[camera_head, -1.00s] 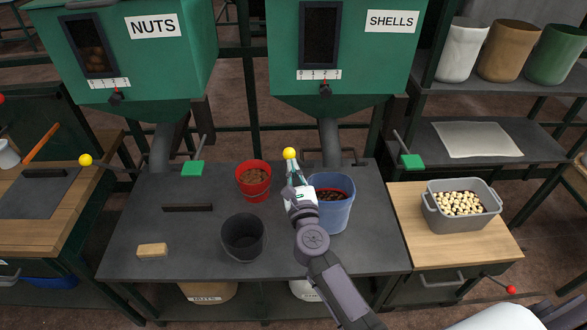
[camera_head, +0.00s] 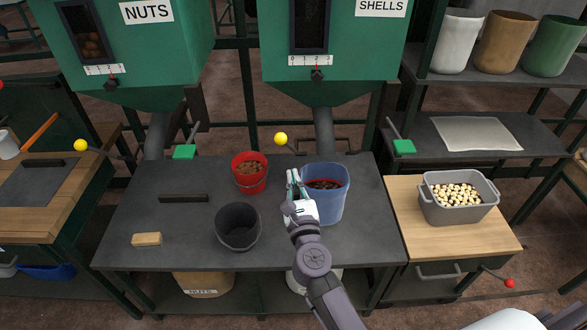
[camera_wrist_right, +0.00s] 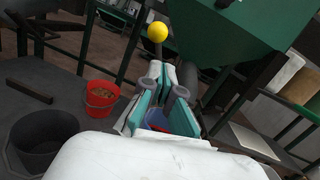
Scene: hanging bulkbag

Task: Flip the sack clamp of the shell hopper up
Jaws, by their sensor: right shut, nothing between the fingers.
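The shell hopper (camera_head: 275,50), green and labelled SHELLS, stands at the back, with a grey spout (camera_head: 323,130) beneath it. A lever with a yellow ball end (camera_head: 281,139) sticks out left of this spout; it also shows in the wrist view (camera_wrist_right: 157,32). I cannot tell for sure that this lever is the sack clamp's. My right gripper (camera_head: 294,177) is shut and empty, in front of and below the yellow ball and apart from it. Its fingers (camera_wrist_right: 162,76) point toward the ball in the wrist view. My left gripper is not in view.
A blue bucket (camera_head: 327,208) stands right beside my right gripper. A red bucket (camera_head: 249,184) and a black bucket (camera_head: 238,237) stand to its left on the dark table (camera_head: 150,218). A green-ended lever (camera_head: 403,147) is right of the spout.

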